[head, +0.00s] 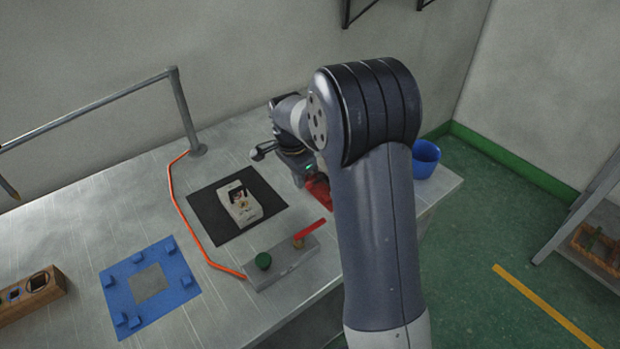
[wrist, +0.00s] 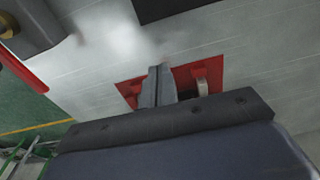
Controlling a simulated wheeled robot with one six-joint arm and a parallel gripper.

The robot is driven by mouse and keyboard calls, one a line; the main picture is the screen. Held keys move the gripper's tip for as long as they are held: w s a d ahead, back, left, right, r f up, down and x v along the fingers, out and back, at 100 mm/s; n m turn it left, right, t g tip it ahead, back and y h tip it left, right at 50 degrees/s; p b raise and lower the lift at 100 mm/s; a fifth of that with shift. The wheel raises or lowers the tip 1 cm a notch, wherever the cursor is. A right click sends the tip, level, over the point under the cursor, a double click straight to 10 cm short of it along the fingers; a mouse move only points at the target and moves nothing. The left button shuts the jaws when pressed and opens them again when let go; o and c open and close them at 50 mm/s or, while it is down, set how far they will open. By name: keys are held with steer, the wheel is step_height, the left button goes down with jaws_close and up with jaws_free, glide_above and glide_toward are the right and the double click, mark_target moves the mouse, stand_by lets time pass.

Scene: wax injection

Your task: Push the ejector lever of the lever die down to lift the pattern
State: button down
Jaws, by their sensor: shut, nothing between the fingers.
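A pale block with a dark recess, which looks like the lever die (head: 234,211), sits on a black mat (head: 213,229) in the head view. Something pale and small shows in its recess; it may be the pattern. I cannot make out an ejector lever on it. My gripper (wrist: 158,86) is shut and empty in the wrist view, its fingers over a red plate (wrist: 128,88) with upright red tabs. The red plate also shows in the head view (head: 320,192), partly behind my arm. There my gripper is to the right of the mat, and its fingertips are hidden.
A grey box (head: 278,268) with a green knob and red handle stands in front of the mat. An orange cord (head: 187,213) curves around the mat's left. A blue fixture (head: 123,284), wooden block (head: 40,292), metal post (head: 186,115) and blue bucket (head: 425,158) are around.

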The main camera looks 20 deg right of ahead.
steer(key=shift+s+a+r, duration=0.1)
steer(key=shift+a, duration=0.1)
step_height(320, 180, up, 11)
steer(key=shift+s+a, duration=0.2)
steer(key=shift+a, duration=0.25)
steer(key=shift+f, duration=0.2)
